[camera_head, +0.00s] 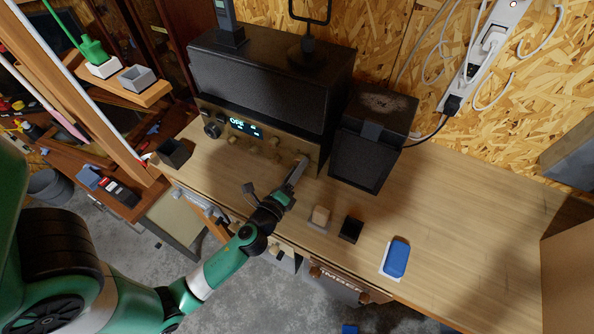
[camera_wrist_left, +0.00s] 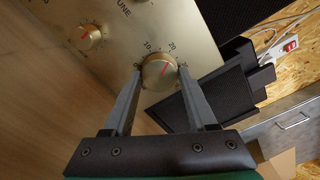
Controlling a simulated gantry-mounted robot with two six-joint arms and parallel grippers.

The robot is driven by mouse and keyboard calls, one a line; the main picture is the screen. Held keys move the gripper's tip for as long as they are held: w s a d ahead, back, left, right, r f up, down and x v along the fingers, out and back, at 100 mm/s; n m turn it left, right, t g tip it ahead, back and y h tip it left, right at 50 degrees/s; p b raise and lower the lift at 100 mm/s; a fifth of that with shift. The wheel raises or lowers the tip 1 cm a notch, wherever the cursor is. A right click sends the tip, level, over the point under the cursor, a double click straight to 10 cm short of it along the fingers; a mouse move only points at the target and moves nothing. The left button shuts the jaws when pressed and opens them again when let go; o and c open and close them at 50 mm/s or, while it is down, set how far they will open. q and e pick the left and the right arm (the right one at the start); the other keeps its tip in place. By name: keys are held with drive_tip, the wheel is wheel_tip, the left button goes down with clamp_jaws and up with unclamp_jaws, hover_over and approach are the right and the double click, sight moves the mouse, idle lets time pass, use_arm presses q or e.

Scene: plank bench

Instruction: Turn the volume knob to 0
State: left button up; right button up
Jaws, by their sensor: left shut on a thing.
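The radio (camera_head: 262,82) is a dark cabinet at the back of the bench with a brass front panel and a lit display (camera_head: 245,127). In the left wrist view, a round brass knob (camera_wrist_left: 160,71) has a red pointer line tilted up and to the right. Marks 10 and 20 show above it; I take it as the volume knob, though no name label is readable. My left gripper (camera_head: 302,160) is at the right end of the panel. In the wrist view its two fingers (camera_wrist_left: 160,74) are closed on either side of this knob. My right gripper is not in view.
Another brass knob (camera_wrist_left: 89,37) is left on the panel. A black speaker (camera_head: 365,145) stands right of the radio. A wooden block (camera_head: 320,215), black box (camera_head: 351,229) and blue object (camera_head: 396,258) lie near the front edge.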

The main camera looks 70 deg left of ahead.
use_arm(q)
drive_tip(key=n+b, duration=0.2)
drive_tip(key=n, duration=0.2)
drive_tip(key=shift+n, duration=0.3)
drive_tip(key=n+b, duration=0.2)
drive_tip(key=n, duration=0.3)
drive_tip(key=n+b, duration=0.3)
drive_tip(key=n, duration=0.2)
drive_tip(key=shift+n, duration=0.4)
drive_tip(key=n+b, duration=0.2)
drive_tip(key=n, duration=0.2)
drive_tip(key=shift+r, duration=0.15)
drive_tip(key=shift+n, duration=0.3)
drive_tip(key=o, duration=1.4)
drive_tip(key=shift+c, duration=0.2)
